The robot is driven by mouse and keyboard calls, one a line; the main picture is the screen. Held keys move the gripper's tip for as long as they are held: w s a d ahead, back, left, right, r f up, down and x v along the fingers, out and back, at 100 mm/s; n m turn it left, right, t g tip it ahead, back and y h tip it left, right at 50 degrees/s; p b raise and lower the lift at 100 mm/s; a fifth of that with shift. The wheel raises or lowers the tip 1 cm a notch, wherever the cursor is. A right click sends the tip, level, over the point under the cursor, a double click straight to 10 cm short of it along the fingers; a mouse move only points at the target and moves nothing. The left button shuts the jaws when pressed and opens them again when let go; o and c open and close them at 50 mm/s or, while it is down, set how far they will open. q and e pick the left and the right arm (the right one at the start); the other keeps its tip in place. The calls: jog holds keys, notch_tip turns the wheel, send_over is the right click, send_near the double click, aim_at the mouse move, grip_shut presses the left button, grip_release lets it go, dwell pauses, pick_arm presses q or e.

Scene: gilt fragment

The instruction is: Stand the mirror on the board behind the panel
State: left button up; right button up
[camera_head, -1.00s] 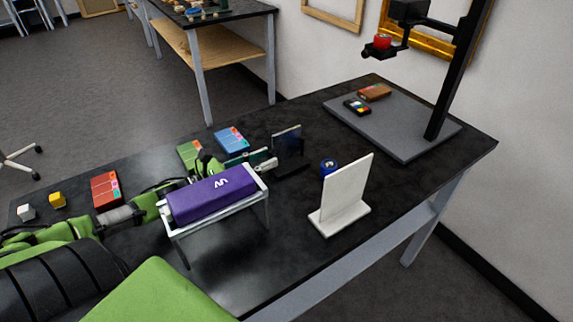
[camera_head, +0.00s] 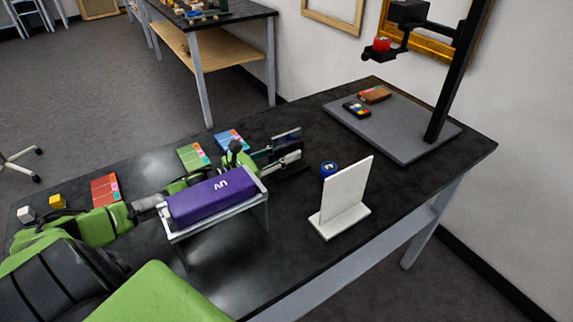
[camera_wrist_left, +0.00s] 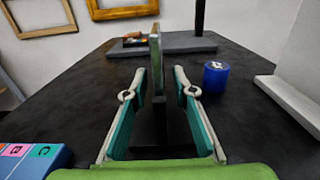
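The mirror (camera_head: 287,138) is a thin dark upright plate on a black foot, standing on the black table. In the left wrist view the mirror (camera_wrist_left: 156,62) shows edge-on between the fingers. My left gripper (camera_head: 279,155) is open around it, with a finger on each side and gaps visible in the left wrist view (camera_wrist_left: 159,85). The white upright panel (camera_head: 345,188) on its white foot stands to the right, nearer the front edge. The grey board (camera_head: 400,140) lies at the table's far right end. My right gripper is not in view.
A purple box (camera_head: 212,196) on a white rack stands beside my left arm. A blue round container (camera_head: 328,169) stands between mirror and panel. A black post (camera_head: 455,85) with an arm rises from the board, which carries small items. Colored boxes (camera_head: 194,156) lie behind my arm.

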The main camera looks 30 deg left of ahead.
pick_arm(q)
jog(key=shift+c, duration=0.4)
grip_shut()
jog(key=shift+w+r, duration=0.1)
